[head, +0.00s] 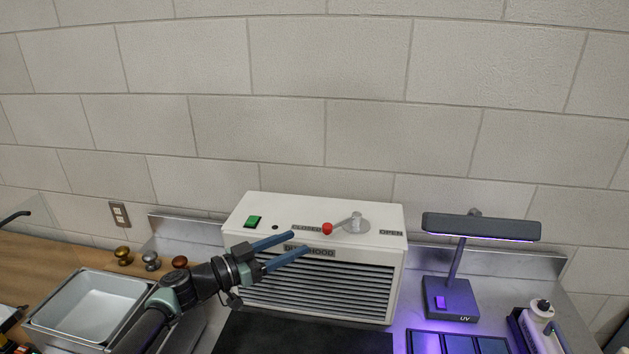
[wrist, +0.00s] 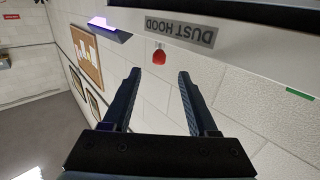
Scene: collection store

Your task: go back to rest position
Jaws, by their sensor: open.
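My gripper (head: 281,251) is open and empty, its two blue fingers apart in front of the dust hood's upper front edge in the head view. In the wrist view the gripper (wrist: 158,78) also shows nothing between its fingers. The dust hood (head: 320,292) is a white box with a slatted front. On its top a lever with a red knob (head: 327,229) lies to the left, toward the CLOSED label (head: 307,229); the OPEN label (head: 390,233) is at the right. The red knob also shows in the wrist view (wrist: 159,56), beyond the fingertips. I cannot tell whether the fingers touch the hood.
A metal tray (head: 45,321) stands at the left, with several small knobs (head: 151,261) behind it. A UV lamp (head: 450,298) glows at the right, beside dark panels and a white bottle (head: 540,312). A dark mat (head: 300,336) lies before the hood. The wall above is clear.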

